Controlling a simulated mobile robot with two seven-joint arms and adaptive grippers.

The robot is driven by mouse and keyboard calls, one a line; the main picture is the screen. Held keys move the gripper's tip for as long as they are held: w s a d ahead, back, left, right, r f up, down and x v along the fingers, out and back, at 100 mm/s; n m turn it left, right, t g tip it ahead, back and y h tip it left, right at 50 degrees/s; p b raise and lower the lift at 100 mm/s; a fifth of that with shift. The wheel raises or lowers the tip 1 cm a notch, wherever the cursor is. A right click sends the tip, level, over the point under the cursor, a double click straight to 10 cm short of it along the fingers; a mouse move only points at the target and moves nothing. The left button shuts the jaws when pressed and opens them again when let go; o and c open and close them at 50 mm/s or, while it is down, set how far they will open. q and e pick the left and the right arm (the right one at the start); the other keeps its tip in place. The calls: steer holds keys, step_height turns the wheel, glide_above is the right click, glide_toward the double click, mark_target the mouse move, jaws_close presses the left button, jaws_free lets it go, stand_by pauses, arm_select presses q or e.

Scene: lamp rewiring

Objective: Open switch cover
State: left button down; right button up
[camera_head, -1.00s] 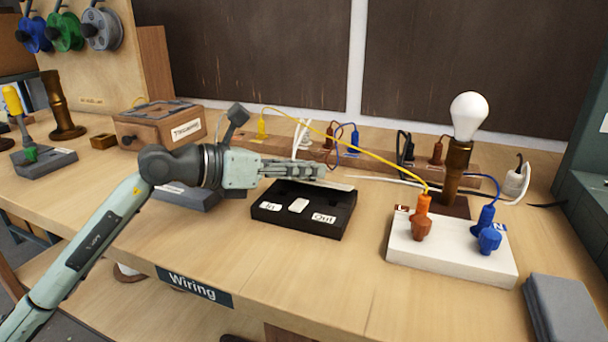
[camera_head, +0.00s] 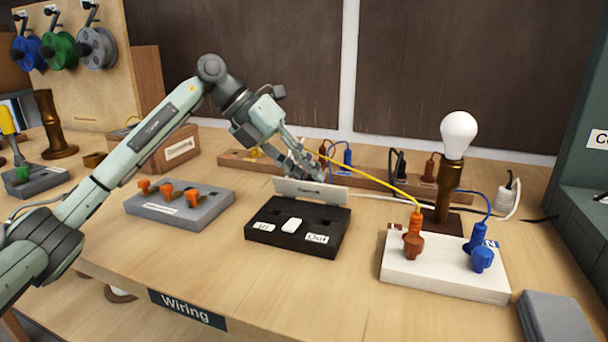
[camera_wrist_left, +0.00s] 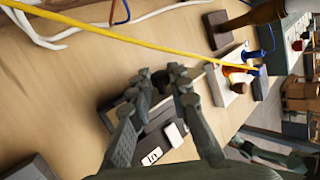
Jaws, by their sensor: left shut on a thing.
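The black switch box (camera_head: 296,238) sits on the bench in the head view, with "In" and "Out" labels and a white rocker on its front part. Its cover (camera_head: 312,192) stands upright along the box's rear edge, its pale face towards me. My left gripper (camera_head: 318,178) reaches down from above and behind and is shut on the cover's top edge. In the left wrist view the fingers (camera_wrist_left: 163,82) close together above the box (camera_wrist_left: 160,138). The fingers hide part of the cover there. My right gripper is not in view.
A grey block (camera_head: 180,207) with orange connectors lies left of the box. A white base (camera_head: 445,270) with orange and blue plugs stands right, below the lamp bulb (camera_head: 459,133). A yellow cable (camera_head: 375,178) runs close behind the gripper. Bench space in front is clear.

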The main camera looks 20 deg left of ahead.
arm_select(q)
steer(key=shift+w+f+n+g, duration=0.15)
steer(key=shift+w+n+g, duration=0.3)
steer(key=shift+g, duration=0.45)
steer(key=c, duration=1.4)
jaws_free()
steer(key=v, duration=1.2)
steer(key=shift+w+d, duration=0.15)
steer(key=shift+w, duration=0.05)
steer(key=shift+s, duration=0.1)
